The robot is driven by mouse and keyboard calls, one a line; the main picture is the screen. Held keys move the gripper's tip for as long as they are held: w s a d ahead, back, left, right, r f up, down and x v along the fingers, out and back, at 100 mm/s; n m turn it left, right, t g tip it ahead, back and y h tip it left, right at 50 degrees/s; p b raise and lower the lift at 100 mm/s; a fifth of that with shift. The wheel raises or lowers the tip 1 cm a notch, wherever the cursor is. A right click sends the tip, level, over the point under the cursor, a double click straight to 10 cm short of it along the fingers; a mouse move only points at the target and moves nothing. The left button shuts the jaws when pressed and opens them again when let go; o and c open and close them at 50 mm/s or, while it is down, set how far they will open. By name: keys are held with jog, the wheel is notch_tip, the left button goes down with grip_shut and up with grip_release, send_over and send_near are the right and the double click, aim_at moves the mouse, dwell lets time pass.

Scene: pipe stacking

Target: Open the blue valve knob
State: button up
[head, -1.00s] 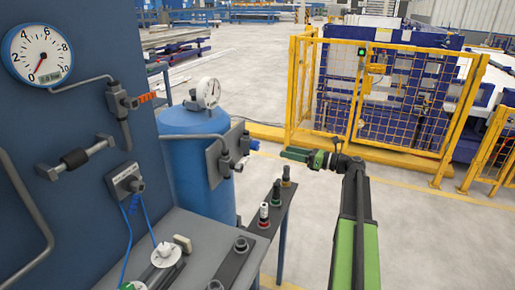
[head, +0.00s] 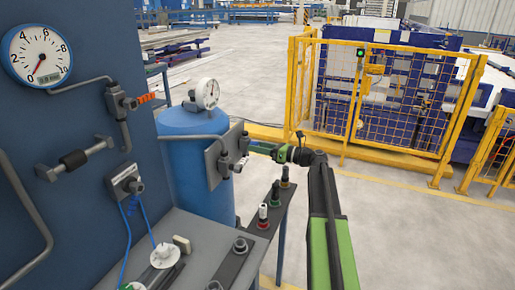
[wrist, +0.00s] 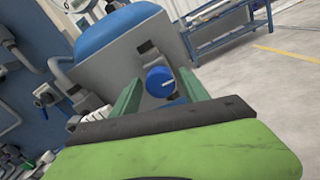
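The blue valve knob (wrist: 160,81) shows in the wrist view, on a grey plate (wrist: 130,50) in front of the blue tank. My gripper (wrist: 160,88) is open, with one green finger on each side of the knob in that view. Whether the fingers touch the knob cannot be told. In the head view my gripper (head: 256,147) points left at the grey plate (head: 224,155), and its fingertips are close to the valve there. The knob itself is hidden behind the gripper in the head view.
The blue tank (head: 195,125) carries a small gauge (head: 207,93). A blue panel with a large gauge (head: 37,55) stands at the left. A narrow stand (head: 268,215) with several small fittings is below my gripper. Open floor (head: 420,230) lies to the right.

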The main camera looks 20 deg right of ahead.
grip_shut()
jog(key=shift+n, duration=0.3)
jog(key=shift+s+n, duration=0.1)
jog(key=shift+n, duration=8.5)
